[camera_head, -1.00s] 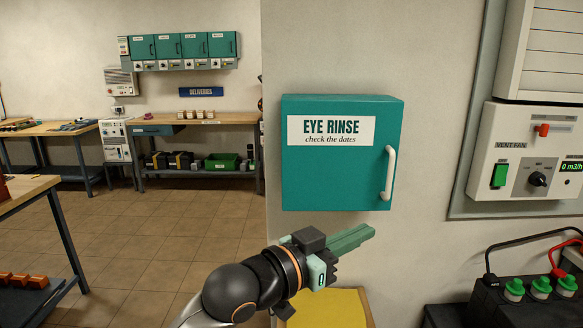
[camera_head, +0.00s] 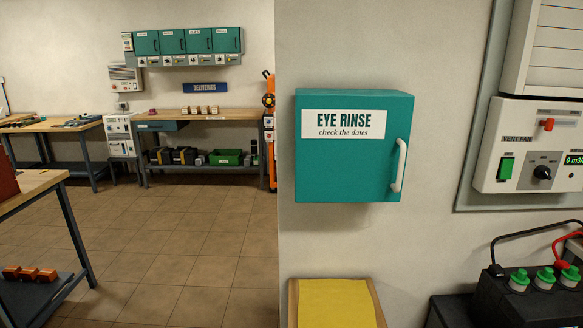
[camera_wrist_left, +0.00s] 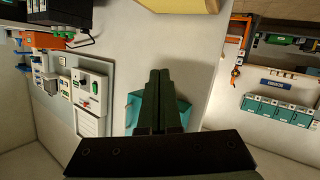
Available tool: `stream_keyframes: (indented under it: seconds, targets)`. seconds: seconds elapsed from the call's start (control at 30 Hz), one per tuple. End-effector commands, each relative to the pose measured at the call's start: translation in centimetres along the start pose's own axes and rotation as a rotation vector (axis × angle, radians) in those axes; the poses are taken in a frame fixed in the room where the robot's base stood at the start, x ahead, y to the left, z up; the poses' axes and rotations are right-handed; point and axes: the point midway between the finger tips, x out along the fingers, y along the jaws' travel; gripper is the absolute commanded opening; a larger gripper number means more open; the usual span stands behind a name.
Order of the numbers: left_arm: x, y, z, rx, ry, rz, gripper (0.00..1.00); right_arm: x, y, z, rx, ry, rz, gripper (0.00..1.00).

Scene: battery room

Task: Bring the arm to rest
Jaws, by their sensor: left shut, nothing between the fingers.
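My left gripper (camera_wrist_left: 158,85) shows in the left wrist view with its two long fingers shut together and nothing between them. It is not in the head view. Behind the fingers in the wrist view, the teal eye rinse cabinet (camera_wrist_left: 133,110) shows partly; the fingers hide part of it. In the head view the eye rinse cabinet (camera_head: 345,168) hangs on the wall with its door shut and a white handle on its right side. My right gripper is in neither view.
A yellow-topped stand (camera_head: 335,303) is below the cabinet. The vent fan panel (camera_head: 525,150) is on the wall at right, above a dark battery (camera_head: 520,300) with green caps. A workbench (camera_head: 200,122) stands at the back and a table (camera_head: 32,187) at left. The floor between is clear.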

Motion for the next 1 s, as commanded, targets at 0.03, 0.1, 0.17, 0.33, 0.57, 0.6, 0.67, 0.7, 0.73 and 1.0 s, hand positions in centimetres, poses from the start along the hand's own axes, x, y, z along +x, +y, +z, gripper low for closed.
stream_keyframes:
  seconds: [0.03,0.1,0.17,0.33,0.57,0.6,0.67,0.7,0.73,1.0]
  targets:
    - [-1.3,-1.2,3.5,-0.017,-0.045,-0.044,0.00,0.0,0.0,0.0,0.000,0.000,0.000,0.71]
    - [-3.3,-2.8,7.6,-0.025,-0.098,-0.103,0.00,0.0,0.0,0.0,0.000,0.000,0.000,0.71]
    - [-5.3,-4.0,11.1,-0.027,-0.148,-0.152,0.00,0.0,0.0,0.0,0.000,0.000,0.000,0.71]
    - [-11.8,-6.1,19.4,-0.012,-0.286,-0.264,0.00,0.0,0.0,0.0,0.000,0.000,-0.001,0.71]
    - [-17.3,-7.1,24.6,0.018,-0.393,-0.332,0.00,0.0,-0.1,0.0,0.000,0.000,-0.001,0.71]
    - [-17.7,-7.1,24.9,0.020,-0.400,-0.336,0.00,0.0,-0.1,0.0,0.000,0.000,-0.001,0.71]
    - [-17.8,-7.1,25.0,0.021,-0.403,-0.337,0.00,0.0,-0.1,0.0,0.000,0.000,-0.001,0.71]
    - [-17.8,-7.1,25.0,0.021,-0.403,-0.337,0.00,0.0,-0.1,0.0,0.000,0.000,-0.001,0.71]
    - [-17.8,-7.1,25.0,0.021,-0.403,-0.337,0.00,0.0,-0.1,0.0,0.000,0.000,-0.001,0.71]
    - [-17.8,-7.1,25.0,0.021,-0.403,-0.337,0.00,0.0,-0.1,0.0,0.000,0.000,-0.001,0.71]
